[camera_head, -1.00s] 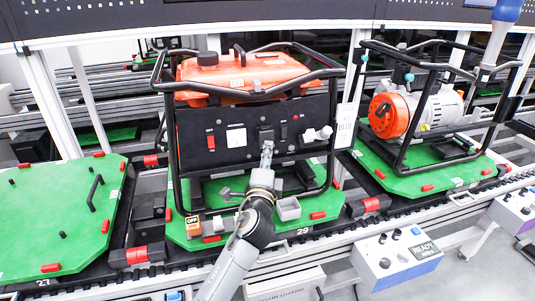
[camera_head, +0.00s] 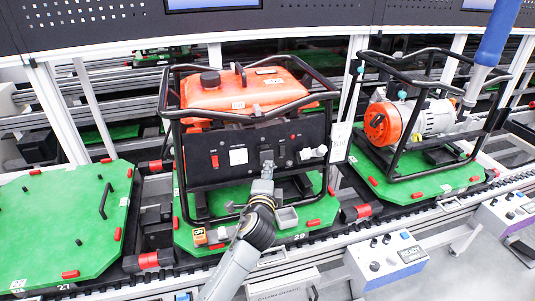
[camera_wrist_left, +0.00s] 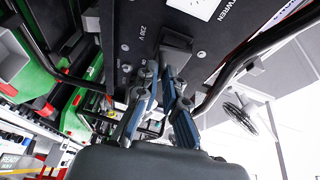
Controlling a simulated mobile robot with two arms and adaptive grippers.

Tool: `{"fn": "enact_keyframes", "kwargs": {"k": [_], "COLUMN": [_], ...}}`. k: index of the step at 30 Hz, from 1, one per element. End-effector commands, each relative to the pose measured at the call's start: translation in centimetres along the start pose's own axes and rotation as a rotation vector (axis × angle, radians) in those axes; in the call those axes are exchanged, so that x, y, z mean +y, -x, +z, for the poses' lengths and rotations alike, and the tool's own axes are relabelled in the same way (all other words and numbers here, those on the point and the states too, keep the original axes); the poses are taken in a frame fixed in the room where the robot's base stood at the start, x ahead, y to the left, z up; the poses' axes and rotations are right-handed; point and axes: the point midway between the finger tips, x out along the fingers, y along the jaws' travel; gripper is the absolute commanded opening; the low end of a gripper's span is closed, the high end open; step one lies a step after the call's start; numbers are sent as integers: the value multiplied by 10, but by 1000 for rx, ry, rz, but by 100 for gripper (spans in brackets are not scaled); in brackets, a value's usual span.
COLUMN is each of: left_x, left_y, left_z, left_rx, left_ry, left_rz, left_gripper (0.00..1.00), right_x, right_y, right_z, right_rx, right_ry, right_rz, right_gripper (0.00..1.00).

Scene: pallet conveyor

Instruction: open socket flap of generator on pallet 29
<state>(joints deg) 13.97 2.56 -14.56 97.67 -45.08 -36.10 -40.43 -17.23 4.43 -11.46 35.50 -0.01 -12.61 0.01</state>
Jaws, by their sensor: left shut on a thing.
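The generator with the orange tank (camera_head: 240,92) and black front panel (camera_head: 205,140) stands in its black tube frame on the green pallet 29 (camera_head: 285,237). My left gripper (camera_head: 266,163) reaches the panel from the front. Its fingers are shut on the dark socket flap, right of the white panel label. In the left wrist view the gripper (camera_wrist_left: 164,88) has its fingers at a dark block, the socket flap (camera_wrist_left: 176,48), beside the "230 V" print. The fingers partly hide the flap, and its angle is hard to tell. My right gripper is not in view.
Frame tubes run close around the panel. Pallet 27 (camera_head: 60,220) at left carries no generator. Another generator (camera_head: 420,115) stands on the right pallet. A blue-handled thing (camera_head: 497,35) hangs at upper right. A control box (camera_head: 388,262) sits at the front right.

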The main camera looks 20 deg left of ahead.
Motion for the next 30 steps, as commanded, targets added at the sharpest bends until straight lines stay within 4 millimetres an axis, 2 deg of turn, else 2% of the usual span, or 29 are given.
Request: {"fn": "enact_keyframes", "kwargs": {"k": [1,3,9,15,19,30], "left_x": [-14,-16,-22,-30,-35,-55], "left_y": [2,3,6,7,8,4], "left_z": [-1,-2,-3,-4,-4,-3], "left_rx": [-1,-1,-3,-4,-7,-12], "left_ry": [8,25,72,130,176,312], "left_rz": [31,70,186,321,433,757], "left_gripper": [0,0,0,0,0,0], "right_x": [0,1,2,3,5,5], "right_y": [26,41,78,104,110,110], "right_z": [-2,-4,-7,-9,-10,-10], "right_rx": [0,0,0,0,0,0], "right_ry": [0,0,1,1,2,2], "right_rz": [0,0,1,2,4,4], "right_gripper": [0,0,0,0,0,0]}}
